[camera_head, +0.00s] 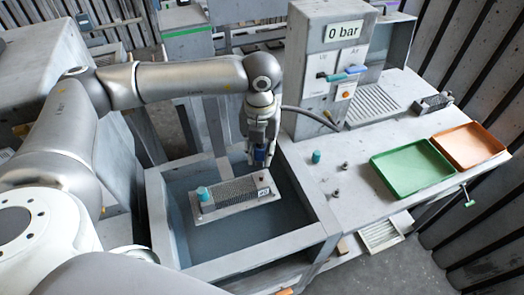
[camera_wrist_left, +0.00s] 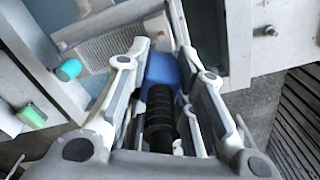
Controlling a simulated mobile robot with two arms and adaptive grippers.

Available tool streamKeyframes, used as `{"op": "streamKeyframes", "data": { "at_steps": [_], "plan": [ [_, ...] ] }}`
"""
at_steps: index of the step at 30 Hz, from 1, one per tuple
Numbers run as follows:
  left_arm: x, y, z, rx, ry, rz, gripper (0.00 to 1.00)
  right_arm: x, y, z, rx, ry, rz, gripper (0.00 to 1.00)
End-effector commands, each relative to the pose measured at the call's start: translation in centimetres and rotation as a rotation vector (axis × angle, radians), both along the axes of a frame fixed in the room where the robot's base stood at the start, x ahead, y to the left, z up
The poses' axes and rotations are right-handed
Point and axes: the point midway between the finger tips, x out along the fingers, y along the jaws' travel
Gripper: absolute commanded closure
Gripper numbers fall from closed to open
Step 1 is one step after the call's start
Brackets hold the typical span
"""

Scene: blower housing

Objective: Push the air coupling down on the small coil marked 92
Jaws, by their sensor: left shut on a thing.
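The small coil (camera_head: 235,192) is a grey finned block on a plate, in the open tank. It has a teal cap (camera_head: 203,193) at its left end and a white label (camera_head: 264,191) at its right end, too small to read surely. My left gripper (camera_head: 261,153) points down above the coil's right end, shut on the blue air coupling (camera_head: 260,157). In the left wrist view the coupling (camera_wrist_left: 161,68) sits between the fingers with a black ribbed part behind it. Whether it touches the coil is hidden. My right gripper is out of view.
The tank rim (camera_head: 325,228) surrounds the coil. On the bench to the right are a teal cap (camera_head: 316,156), small fittings, a green tray (camera_head: 412,167), an orange tray (camera_head: 468,146) and another finned coil (camera_head: 434,102). The gauge post reads 0 bar (camera_head: 344,31).

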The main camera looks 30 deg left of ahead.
Motion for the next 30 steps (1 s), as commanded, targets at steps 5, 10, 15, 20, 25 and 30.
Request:
{"op": "streamKeyframes", "data": {
  "at_steps": [5, 10, 15, 20, 25, 30],
  "plan": [
    [0.0, 0.0, -0.9, 0.000, 0.000, 0.001, 1.00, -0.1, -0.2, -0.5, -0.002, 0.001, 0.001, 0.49],
    [0.0, 0.0, -2.2, 0.000, 0.001, 0.000, 1.00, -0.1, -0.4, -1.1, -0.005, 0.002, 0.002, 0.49],
    [0.0, 0.0, -3.5, 0.000, 0.000, 0.000, 1.00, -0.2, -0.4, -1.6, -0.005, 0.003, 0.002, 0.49],
    [0.0, 0.0, -3.9, 0.000, -0.001, -0.001, 1.00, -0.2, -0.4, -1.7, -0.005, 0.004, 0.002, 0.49],
    [0.0, 0.0, -3.9, 0.000, -0.001, -0.001, 1.00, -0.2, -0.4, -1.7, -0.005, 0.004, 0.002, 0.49],
    [0.0, 0.0, -3.9, 0.000, 0.000, -0.001, 1.00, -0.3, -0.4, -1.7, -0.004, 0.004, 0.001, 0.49]
  ]
}}
